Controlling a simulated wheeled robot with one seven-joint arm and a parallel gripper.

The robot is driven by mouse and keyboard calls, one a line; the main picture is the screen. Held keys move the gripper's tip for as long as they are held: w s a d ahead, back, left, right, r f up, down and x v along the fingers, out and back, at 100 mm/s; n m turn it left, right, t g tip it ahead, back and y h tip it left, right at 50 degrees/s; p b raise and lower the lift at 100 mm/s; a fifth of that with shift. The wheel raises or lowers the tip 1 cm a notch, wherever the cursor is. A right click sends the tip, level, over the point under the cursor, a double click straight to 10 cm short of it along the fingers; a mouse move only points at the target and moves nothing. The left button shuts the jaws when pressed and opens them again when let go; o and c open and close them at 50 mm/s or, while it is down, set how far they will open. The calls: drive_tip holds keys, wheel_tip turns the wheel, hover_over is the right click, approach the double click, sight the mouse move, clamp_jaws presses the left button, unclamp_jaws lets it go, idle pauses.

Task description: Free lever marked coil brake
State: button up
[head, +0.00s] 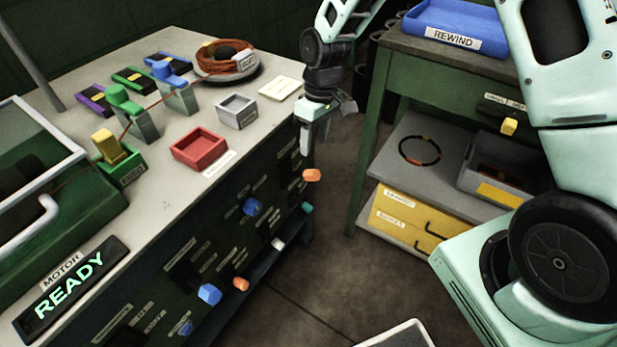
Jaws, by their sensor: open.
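The bench front panel (222,236) carries several coloured knobs or lever ends: orange (311,175), blue (251,207), teal (307,208), white (277,243), a lower blue one (209,294) and a lower orange one (240,284). Small labels sit beside them, too small to read, so I cannot tell which is marked coil brake. My gripper (327,122) is open and empty, just off the bench's right edge, above the upper orange knob and apart from it.
On the bench top stand a red tray (198,151), a grey box (236,112), a coil (225,57), and yellow (110,147) and green (123,100) blocks. A sign reads MOTOR READY (70,287). A green shelf unit (440,80) with a blue REWIND tray (455,22) stands right; floor lies between.

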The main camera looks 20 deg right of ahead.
sight(309, 180)
drive_tip(key=f, duration=0.4)
drive_tip(key=a+f, duration=0.1)
drive_tip(key=f, duration=0.3)
drive_tip(key=s+f, duration=0.1)
drive_tip(key=f, duration=0.4)
drive_tip(key=shift+a, duration=0.35)
